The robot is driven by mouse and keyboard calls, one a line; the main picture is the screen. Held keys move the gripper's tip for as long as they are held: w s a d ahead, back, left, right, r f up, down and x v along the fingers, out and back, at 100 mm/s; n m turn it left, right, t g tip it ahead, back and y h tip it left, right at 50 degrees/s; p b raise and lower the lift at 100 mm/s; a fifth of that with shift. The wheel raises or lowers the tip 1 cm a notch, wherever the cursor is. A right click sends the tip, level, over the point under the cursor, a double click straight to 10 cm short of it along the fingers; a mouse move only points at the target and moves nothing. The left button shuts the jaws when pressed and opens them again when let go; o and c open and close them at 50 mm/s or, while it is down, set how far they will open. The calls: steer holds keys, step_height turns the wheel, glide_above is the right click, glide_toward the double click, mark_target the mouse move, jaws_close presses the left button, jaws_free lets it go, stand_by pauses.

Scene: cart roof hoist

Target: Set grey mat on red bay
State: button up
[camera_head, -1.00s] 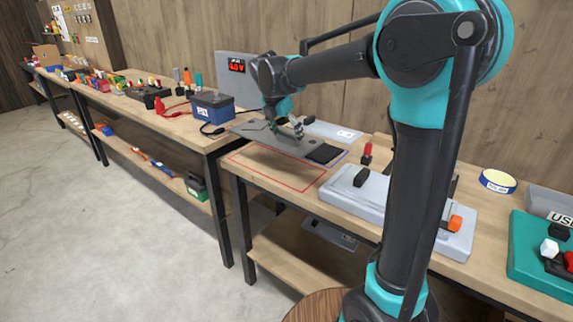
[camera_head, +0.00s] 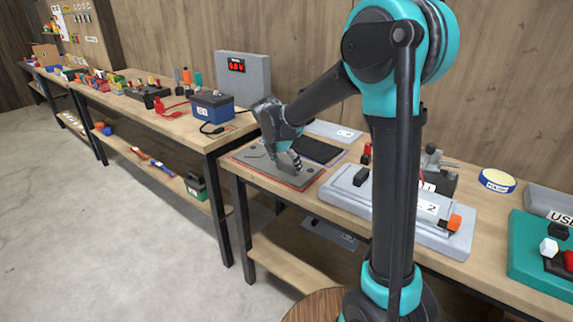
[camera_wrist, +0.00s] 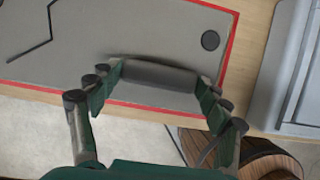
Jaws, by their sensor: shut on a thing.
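The grey mat (camera_head: 309,172), a flat plate with a dark bent line and a round dark spot, lies in the red bay (camera_wrist: 231,55) on the near bench. It looks flat and level in the head view. In the wrist view, the bay's red outline runs along the right and near edges of the mat (camera_wrist: 130,32), just outside it. My gripper (camera_head: 289,163) is low over the mat. In the wrist view my gripper (camera_wrist: 160,75) is shut on the mat's dark rounded handle (camera_wrist: 158,74). The far edge of the bay is partly hidden.
A black pad (camera_head: 318,150) lies behind the mat, with a blue line along its edge. A grey fixture (camera_head: 345,187) stands close to the right. A blue battery box (camera_head: 212,106) and a grey display box (camera_head: 245,80) stand behind, to the left.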

steer(key=o, duration=1.6)
steer(key=shift+r, duration=0.1)
steer(key=v, duration=1.2)
